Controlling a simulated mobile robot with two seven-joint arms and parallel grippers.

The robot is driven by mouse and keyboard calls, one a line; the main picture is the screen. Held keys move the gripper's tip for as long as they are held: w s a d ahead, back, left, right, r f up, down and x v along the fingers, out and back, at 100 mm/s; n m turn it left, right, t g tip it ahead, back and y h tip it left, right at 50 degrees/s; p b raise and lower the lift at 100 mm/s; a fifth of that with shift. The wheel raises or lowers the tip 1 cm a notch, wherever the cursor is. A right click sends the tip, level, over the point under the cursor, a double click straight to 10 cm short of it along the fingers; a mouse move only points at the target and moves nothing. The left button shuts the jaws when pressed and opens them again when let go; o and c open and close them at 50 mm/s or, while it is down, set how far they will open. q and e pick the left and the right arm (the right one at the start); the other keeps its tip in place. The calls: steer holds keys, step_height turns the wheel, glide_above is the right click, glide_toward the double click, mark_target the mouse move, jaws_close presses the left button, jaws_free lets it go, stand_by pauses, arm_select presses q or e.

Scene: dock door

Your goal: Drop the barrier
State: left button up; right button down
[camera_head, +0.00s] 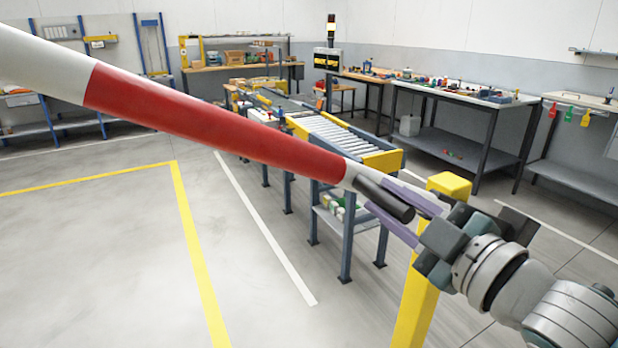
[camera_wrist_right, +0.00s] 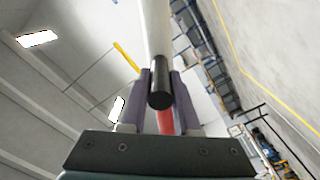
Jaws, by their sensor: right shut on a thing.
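The barrier (camera_head: 210,125) is a long pole with white and red bands. It crosses the head view from the upper left edge, slanting down to the right. Its end carries a black grip (camera_head: 386,199), which also shows in the right wrist view (camera_wrist_right: 160,84). My right gripper (camera_head: 392,200) is shut on this grip, with one purple finger on each side. A yellow post (camera_head: 418,300) stands by the barrier's end, partly hidden behind my right gripper; I cannot tell the gap between them. The barrier's other end is out of view. My left gripper is not in view.
A roller conveyor (camera_head: 345,135) on blue legs stands behind the barrier. Workbenches (camera_head: 450,95) with small items line the back and right walls. Blue shelving (camera_head: 60,122) stands at the left. The floor with yellow and white lines (camera_head: 190,240) is clear below the barrier.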

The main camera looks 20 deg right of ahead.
arm_select(q)
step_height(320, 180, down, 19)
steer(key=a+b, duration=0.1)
steer(key=b, duration=1.5)
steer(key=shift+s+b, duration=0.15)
steer(key=shift+b, duration=0.25)
arm_select(e)
steer(key=a+f+n, duration=0.2)
steer(key=f, duration=0.8)
steer(key=a+f+n, duration=0.2)
steer(key=a+f, duration=0.1)
steer(key=f, duration=0.8)
steer(key=shift+s, duration=0.3)
steer(key=shift+d+f, duration=0.1)
steer(key=shift+f, duration=0.1)
steer(key=c, duration=1.1)
jaws_free()
steer(key=o, duration=0.3)
steer(key=shift+w, duration=0.1)
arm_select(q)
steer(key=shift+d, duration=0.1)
arm_select(e)
steer(key=shift+o, duration=0.7)
steer(key=shift+r, duration=0.15)
